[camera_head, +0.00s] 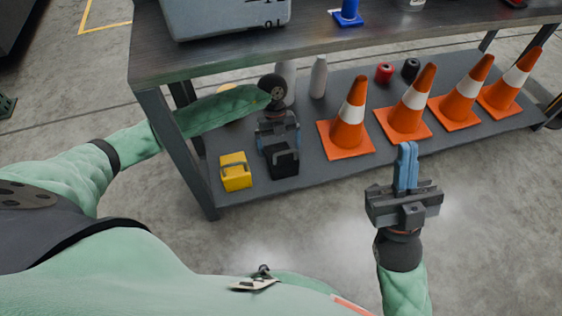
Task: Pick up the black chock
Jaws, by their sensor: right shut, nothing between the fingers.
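The black chock (283,164) is on the lower shelf of the metal bench, right of a yellow chock (236,172). My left gripper (280,146) reaches in under the bench top and points down at the black chock. Its blue fingers look spread apart, one to each side above the chock's top. The gripper hides part of the chock, and I cannot tell whether they touch. My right gripper (407,154) is shut and empty, pointing up in front of the shelf, away from the chock.
Several orange cones, one of them here (347,128), stand on the shelf (330,168) to the right. A pale bottle (319,77), a red roll (385,72) and a black roll (411,68) stand behind. A grey tote (225,18) sits on the bench top (400,30) above my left arm.

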